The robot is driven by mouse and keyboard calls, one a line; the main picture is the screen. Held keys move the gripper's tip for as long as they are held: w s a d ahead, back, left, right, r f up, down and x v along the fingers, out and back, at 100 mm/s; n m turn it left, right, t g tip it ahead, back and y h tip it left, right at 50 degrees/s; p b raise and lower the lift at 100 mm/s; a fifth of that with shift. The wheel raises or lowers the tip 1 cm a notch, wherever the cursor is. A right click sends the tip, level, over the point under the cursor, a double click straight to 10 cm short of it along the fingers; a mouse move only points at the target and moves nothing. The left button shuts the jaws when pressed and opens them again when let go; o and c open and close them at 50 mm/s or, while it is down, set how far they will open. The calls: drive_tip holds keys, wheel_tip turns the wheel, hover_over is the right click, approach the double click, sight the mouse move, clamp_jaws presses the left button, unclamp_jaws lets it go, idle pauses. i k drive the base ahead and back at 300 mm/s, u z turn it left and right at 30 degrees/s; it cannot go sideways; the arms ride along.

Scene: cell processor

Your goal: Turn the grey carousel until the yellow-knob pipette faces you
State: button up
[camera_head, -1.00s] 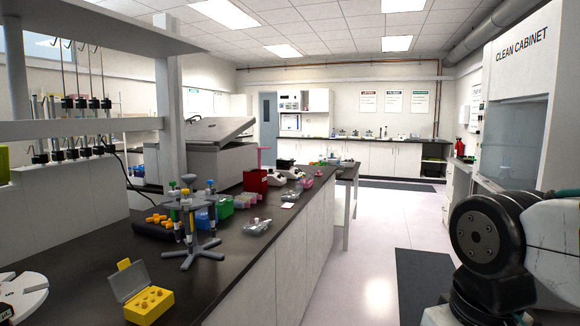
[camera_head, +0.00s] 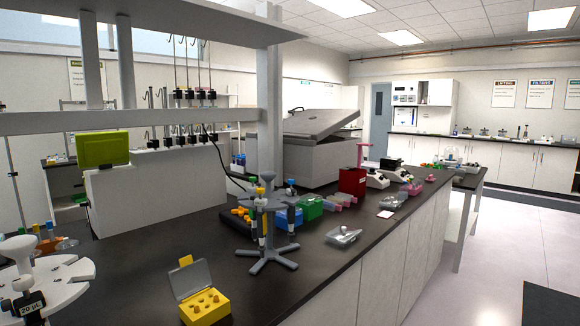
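The grey carousel (camera_head: 268,258) stands upright on the dark bench, on a base with several splayed feet. Several pipettes hang around its top. The yellow-knob pipette (camera_head: 261,193) seems to hang on the near side, slightly left of the post. A green-knob pipette (camera_head: 252,181) shows behind it to the left, and a blue-knob pipette (camera_head: 291,183) hangs on the right. The grey top (camera_head: 268,176) is in the middle, and the far side is hidden. My gripper is not in view, and nothing is seen touching the carousel.
An open yellow box (camera_head: 205,306) lies in front of the carousel. A white notched disc stand (camera_head: 60,280) with a pipette is at left. Orange items, a blue rack (camera_head: 286,218) and a green rack (camera_head: 309,207) stand close behind.

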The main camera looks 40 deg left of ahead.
sight(277, 201)
drive_tip(key=u, duration=0.05)
drive_tip(key=i, duration=1.5)
drive_tip(key=u, duration=2.75)
